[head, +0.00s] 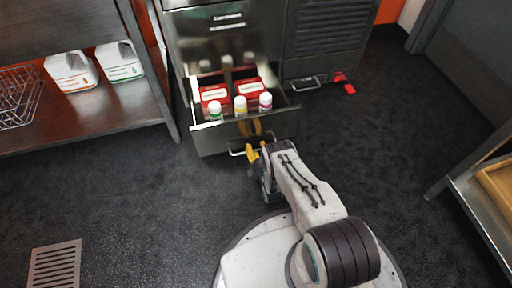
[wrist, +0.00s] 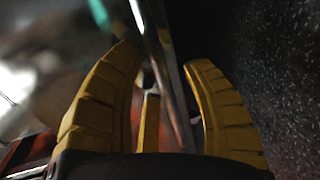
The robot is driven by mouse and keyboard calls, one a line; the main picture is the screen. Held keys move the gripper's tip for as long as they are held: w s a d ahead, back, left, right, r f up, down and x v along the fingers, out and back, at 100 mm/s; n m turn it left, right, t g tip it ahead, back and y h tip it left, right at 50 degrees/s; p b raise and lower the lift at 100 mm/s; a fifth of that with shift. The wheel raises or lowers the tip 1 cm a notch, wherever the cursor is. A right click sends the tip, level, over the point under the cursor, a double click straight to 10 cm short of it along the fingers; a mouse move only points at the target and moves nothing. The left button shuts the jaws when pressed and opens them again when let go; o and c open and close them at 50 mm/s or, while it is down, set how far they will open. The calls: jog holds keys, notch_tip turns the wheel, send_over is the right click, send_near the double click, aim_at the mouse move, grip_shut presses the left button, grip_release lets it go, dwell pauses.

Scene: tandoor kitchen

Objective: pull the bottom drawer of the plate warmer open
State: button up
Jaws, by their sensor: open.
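The plate warmer (head: 225,50) is a steel cabinet at upper centre in the head view. Its bottom drawer (head: 220,140) stands out from the body, with its inside showing from above. Several red boxes and bottles with coloured labels lie in it. The drawer's bar handle (head: 236,153) is low on its front, partly hidden by my gripper. My gripper (head: 252,148) is at the handle, its yellow fingers open. In the wrist view, my gripper (wrist: 163,55) has fingers on both sides of a metal bar or edge (wrist: 160,45); contact is unclear.
A dark louvred unit (head: 325,35) stands right of the warmer, with a red item (head: 343,84) on the floor before it. A shelf (head: 130,105) with white jugs is at left. A steel counter (head: 475,195) is at right.

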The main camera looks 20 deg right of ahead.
jog(key=shift+c, duration=0.4)
grip_shut()
jog(key=shift+f+p+v, duration=0.2)
jog(key=shift+p+v, duration=0.4)
jog(key=shift+v, duration=0.35)
jog(key=shift+f+p+v, duration=0.2)
jog(key=shift+p+v, duration=0.35)
jog(key=shift+v, duration=0.4)
jog(key=shift+o, duration=0.4)
grip_release()
notch_tip(320, 180, up, 10)
